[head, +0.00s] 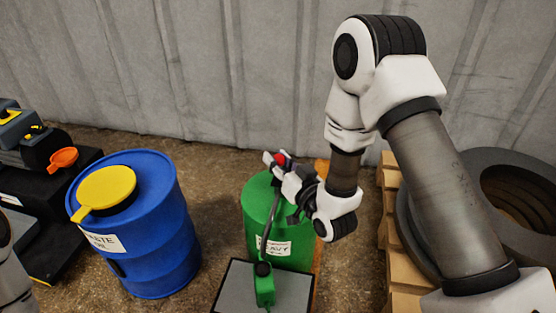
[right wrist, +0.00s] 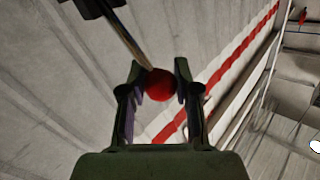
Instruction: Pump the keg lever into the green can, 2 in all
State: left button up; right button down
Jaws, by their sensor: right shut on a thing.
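The green keg (head: 256,230) stands at the centre of the head view with a white label on its side. Its lever ends in a red knob (head: 280,158), which also shows in the right wrist view (right wrist: 160,85) with a thin rod (right wrist: 128,38). My right gripper (head: 279,165) is above the keg, shut on the red lever knob, with a finger on each side of it. My left gripper is out of view.
A blue drum (head: 158,235) with a yellow lid (head: 104,190) stands to the left. Tyres (head: 522,190) lie on a wooden pallet (head: 396,230) at the right. A grey wall closes the back.

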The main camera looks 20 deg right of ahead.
jog(key=shift+w+r+p, duration=0.1)
jog(key=shift+r+p, duration=0.15)
jog(key=shift+p, duration=0.2)
jog(key=w+d+r+m+g+p, duration=0.1)
jog(key=p, duration=0.3)
jog(key=w+m+g+p, duration=0.1)
jog(key=p, duration=0.4)
jog(key=shift+d+r+g, duration=0.35)
jog(key=shift+g, duration=0.05)
jog(key=g+p, duration=0.1)
jog(key=w+d+m+p, duration=0.1)
jog(key=p, duration=0.1)
jog(key=w+m+g+p, duration=0.1)
jog(key=p, duration=0.1)
jog(key=shift+w+d+f+g+y, duration=0.1)
jog(key=shift+d+f+g+y, duration=0.1)
jog(key=shift+d+g+y, duration=0.15)
jog(key=shift+w+d+f+m+g+y+p, duration=0.3)
jog(key=shift+w+m+g+p, duration=0.25)
jog(key=shift+p, duration=0.25)
jog(key=shift+w+d+f+p, duration=0.35)
jog(key=shift+w+d+f, duration=0.15)
jog(key=shift+w+f, duration=0.1)
jog(key=shift+f, duration=0.1)
jog(key=c, duration=0.8)
grip_release()
jog(key=shift+d, duration=0.1)
